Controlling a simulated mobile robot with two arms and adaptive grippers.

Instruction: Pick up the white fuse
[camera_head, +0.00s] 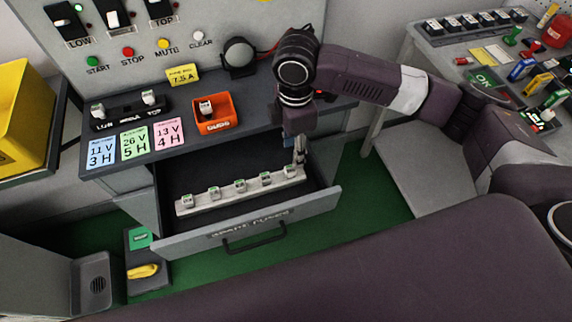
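Several small white fuses stand in a row on a pale strip (228,199) inside the open drawer (262,231). Among them are a fuse at the left end (187,200), one in the middle (240,185) and one right of the middle (265,178). My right gripper (299,158) points down into the drawer at the right end of the strip, close to the rightmost fuse (290,170). Its fingers are small and seen edge-on, so I cannot tell whether they are open or touch that fuse. My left gripper is out of view.
On the bench stand an orange bin (224,118), a black holder (130,118) with two fuses, and coloured cards (168,136). A panel with switches (115,17) rises behind. A side table (429,43) at right holds tools. Green floor shows around the drawer.

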